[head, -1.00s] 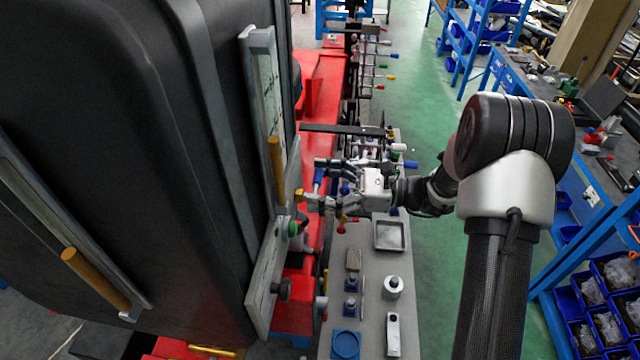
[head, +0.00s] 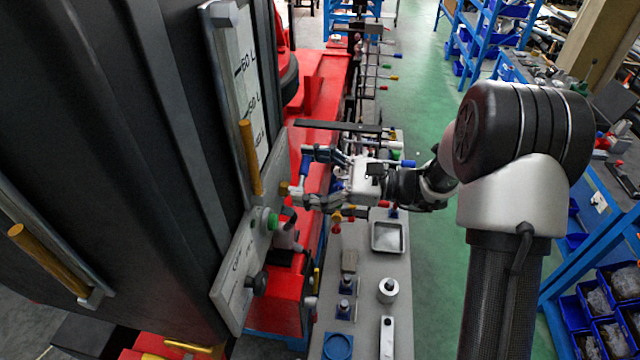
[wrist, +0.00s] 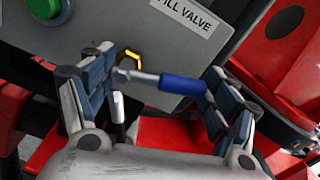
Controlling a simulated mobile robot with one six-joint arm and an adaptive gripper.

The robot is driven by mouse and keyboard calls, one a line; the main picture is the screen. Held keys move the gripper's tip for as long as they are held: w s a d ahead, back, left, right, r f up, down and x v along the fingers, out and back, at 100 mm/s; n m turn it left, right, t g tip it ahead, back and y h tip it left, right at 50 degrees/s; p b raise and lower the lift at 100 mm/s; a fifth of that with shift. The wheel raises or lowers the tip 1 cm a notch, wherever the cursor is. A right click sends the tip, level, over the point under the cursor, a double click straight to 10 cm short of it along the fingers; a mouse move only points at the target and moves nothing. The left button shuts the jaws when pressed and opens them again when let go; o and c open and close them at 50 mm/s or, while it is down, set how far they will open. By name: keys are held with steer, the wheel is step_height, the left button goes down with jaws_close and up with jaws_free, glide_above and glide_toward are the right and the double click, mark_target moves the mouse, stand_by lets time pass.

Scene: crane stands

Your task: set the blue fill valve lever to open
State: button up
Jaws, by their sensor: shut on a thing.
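The blue fill valve lever (wrist: 183,84) shows in the wrist view as a metal rod with a blue grip, pointing right from a brass nut (wrist: 129,60) on the grey panel. A "FILL VALVE" label (wrist: 184,12) is above it. My gripper (wrist: 160,76) has one finger on each side of the lever. The blue tip meets the right finger; the left finger is by the nut end. In the head view my gripper (head: 304,176) is at the panel's right side, and a blue piece of the lever (head: 305,164) shows between its fingers.
A green button (head: 270,220) and a dark knob (head: 257,282) are on the panel near my gripper. A tank gauge (head: 250,85) with a yellow handle stands left. A grey bench (head: 365,270) with a tray and small parts runs below. Green floor (head: 410,90) is clear behind.

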mark_target(278, 176)
steer(key=n+b, duration=0.2)
steer(key=b, duration=0.1)
steer(key=n+b, duration=0.1)
steer(key=shift+s+r+n+b, duration=0.25)
steer(key=shift+r+n+b, duration=0.05)
steer(key=shift+n, duration=0.1)
steer(key=n+b, duration=0.2)
steer(key=b, duration=0.1)
steer(key=n+b, duration=0.1)
steer(key=b, duration=0.1)
steer(key=shift+s+a+r+n, duration=0.15)
steer(key=shift+s+r+n, duration=0.15)
steer(key=shift+s+r, duration=0.1)
steer(key=n+b, duration=0.2)
steer(key=b, duration=0.1)
steer(key=s+n+b, duration=0.1)
steer(key=n+b, duration=0.1)
steer(key=b, duration=0.1)
steer(key=n+b, duration=0.1)
steer(key=b, duration=0.2)
steer(key=shift+s+a+r+n, duration=0.15)
steer(key=shift+s+r+n, duration=0.15)
steer(key=shift+s+n, duration=0.1)
steer(key=shift+s+r+n+b, duration=0.25)
steer(key=shift+n+b, duration=0.55)
steer(key=shift+b, duration=0.45)
steer(key=o, duration=1.5)
